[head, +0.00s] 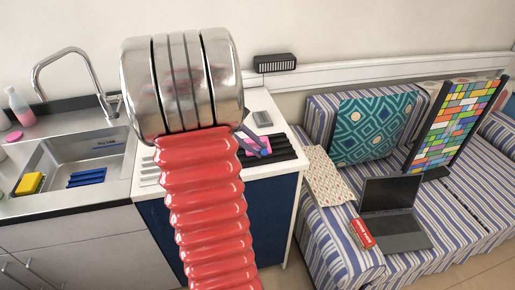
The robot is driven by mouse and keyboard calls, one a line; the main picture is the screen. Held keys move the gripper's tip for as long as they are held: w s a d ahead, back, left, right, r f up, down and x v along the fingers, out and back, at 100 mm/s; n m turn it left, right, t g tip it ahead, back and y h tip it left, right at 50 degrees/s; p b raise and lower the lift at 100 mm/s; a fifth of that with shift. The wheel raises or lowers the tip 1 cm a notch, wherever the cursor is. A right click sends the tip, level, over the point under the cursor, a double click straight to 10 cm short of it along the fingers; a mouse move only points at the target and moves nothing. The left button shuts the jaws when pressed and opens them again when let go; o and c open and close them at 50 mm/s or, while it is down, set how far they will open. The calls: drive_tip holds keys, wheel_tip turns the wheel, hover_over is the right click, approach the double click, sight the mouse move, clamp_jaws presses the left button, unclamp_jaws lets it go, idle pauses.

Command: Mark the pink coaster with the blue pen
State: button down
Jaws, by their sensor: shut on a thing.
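A pink flat piece (251,161), which looks like the coaster, lies at the dark ribbed mat on the white counter, partly hidden behind my arm. My gripper (259,149) shows small and bluish-purple just right of my arm, over the pink piece and mat. It is shut on a thin blue thing, which looks like the blue pen (265,152). My arm hides much of the grip. I cannot tell whether the pen tip touches the pink piece.
A grey block (262,118) lies behind the mat (290,143). Right is a striped sofa (330,225) with a laptop (390,205) and a red box (362,233).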

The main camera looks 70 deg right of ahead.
drive_tip(key=shift+w+a, duration=0.2)
drive_tip(key=shift+w, duration=0.3)
idle(0.7)
wheel_tip(320, 180, up, 7)
idle(1.2)
